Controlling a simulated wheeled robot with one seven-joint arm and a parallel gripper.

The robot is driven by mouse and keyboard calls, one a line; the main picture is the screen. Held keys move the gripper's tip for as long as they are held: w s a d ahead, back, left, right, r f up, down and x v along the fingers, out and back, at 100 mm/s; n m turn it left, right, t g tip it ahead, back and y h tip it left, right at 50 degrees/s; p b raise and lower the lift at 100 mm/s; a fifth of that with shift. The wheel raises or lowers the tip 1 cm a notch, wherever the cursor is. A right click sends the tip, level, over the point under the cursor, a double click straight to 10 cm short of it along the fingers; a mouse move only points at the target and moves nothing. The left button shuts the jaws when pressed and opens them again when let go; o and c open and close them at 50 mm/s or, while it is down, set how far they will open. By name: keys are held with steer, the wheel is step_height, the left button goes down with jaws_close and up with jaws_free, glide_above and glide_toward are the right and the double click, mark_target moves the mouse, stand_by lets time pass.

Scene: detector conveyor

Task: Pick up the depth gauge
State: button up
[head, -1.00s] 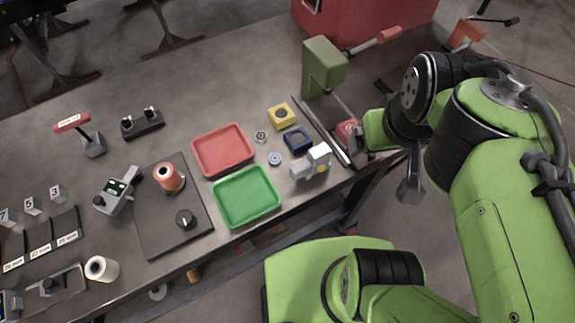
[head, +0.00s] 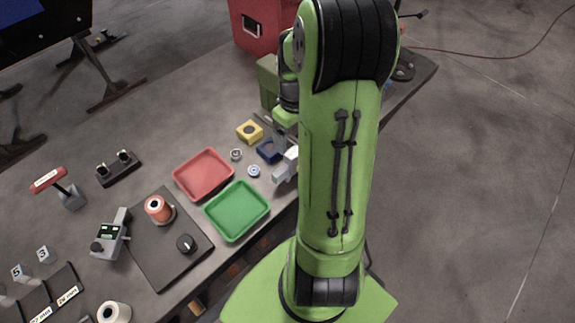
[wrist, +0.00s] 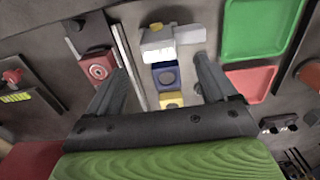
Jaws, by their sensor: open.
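A pale grey and white block-shaped instrument (wrist: 160,42) lies at the table's near edge, beside the blue block. It also shows in the head view (head: 286,165), partly hidden by my arm. A grey hand-held device with a small lit display (head: 108,236) stands at the left of the table. I cannot tell for sure which of these is the depth gauge. My gripper (wrist: 160,68) is open and empty above the table. In the wrist view its fingers lie on either side of the blue block and the pale instrument. In the head view my arm mostly hides it.
A blue block (wrist: 166,77) and a yellow block (head: 250,131) sit close to the pale instrument. Red (head: 176,180) and green (head: 209,211) trays lie left of it. A silver rail (wrist: 128,65) and a red-faced part (wrist: 98,67) stand on its other side.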

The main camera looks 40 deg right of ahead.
mark_target(294, 152)
steer(key=shift+a+f, duration=0.1)
steer(key=shift+f, duration=0.85)
steer(key=f, duration=0.6)
steer(key=shift+d, duration=0.2)
steer(key=shift+r, duration=0.1)
steer(key=c, duration=1.4)
